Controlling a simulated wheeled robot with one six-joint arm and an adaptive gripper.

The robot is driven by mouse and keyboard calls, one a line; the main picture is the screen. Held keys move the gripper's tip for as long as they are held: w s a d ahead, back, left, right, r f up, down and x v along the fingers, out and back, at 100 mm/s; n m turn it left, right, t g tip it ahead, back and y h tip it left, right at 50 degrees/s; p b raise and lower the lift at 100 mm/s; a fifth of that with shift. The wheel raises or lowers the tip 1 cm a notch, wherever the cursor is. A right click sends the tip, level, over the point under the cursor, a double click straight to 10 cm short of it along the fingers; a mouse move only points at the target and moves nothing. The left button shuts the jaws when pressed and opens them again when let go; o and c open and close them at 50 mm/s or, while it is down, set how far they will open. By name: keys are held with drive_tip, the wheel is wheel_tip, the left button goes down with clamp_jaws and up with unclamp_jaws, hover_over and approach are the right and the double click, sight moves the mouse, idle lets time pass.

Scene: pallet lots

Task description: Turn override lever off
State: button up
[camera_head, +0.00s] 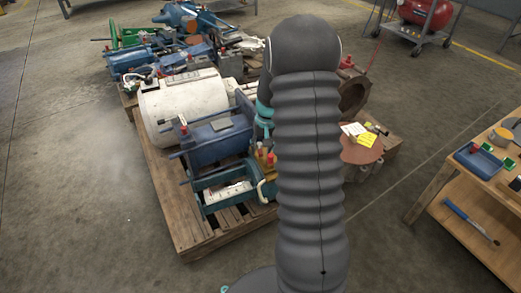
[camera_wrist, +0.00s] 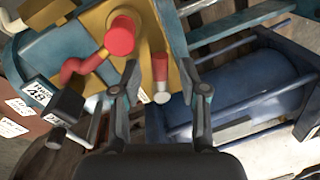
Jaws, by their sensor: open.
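In the wrist view my gripper (camera_wrist: 160,70) is open, its two fingers spread on either side of a short lever with a red shaft and white end (camera_wrist: 161,80). I see no finger closed on it, and whether they touch it is unclear. The lever comes off a yellow block (camera_wrist: 146,50). Beside it, to the left, is a bent red handle with a round red knob (camera_wrist: 121,36). No label shows which one is the override lever. In the head view the red and yellow fittings (camera_head: 265,157) show beside my arm, which hides my gripper.
A blue cylinder with tie rods (camera_wrist: 255,100) lies right of my gripper. Tags (camera_wrist: 38,92) hang at the left. In the head view a wooden pallet (camera_head: 200,238) carries the machinery, including a white tank (camera_head: 185,100). A wooden bench (camera_head: 440,190) stands right; floor between is clear.

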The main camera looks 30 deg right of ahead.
drive_tip(key=shift+f, duration=0.25)
